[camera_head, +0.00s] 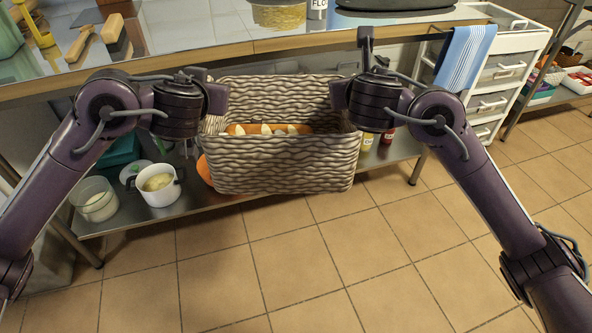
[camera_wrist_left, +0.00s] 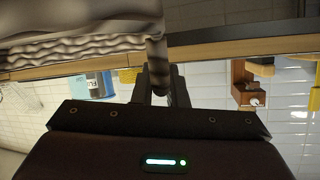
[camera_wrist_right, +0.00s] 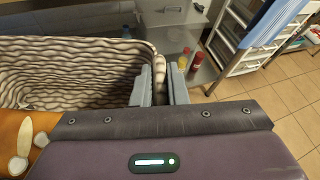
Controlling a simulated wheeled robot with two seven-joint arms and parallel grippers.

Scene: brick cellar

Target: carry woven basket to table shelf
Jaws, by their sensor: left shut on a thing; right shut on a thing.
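The woven basket (camera_head: 284,165) is grey-brown and hangs level between my two arms, in front of the table's lower shelf (camera_head: 221,205). Something orange with pale pieces (camera_head: 268,129) lies inside it. My left gripper (camera_head: 213,97) is shut on the basket's left rim; in the left wrist view the fingers (camera_wrist_left: 160,85) pinch the rim. My right gripper (camera_head: 341,98) is shut on the right rim; in the right wrist view its fingers (camera_wrist_right: 160,83) close on the woven edge. The basket hides the middle of the shelf.
A white pot (camera_head: 158,187) and a glass bowl (camera_head: 94,199) stand on the shelf's left. Small bottles (camera_head: 367,142) stand right of the basket. The tabletop edge (camera_head: 270,45) runs above. A white drawer cart (camera_head: 493,75) with a blue towel (camera_head: 464,57) stands at right. The tiled floor in front is clear.

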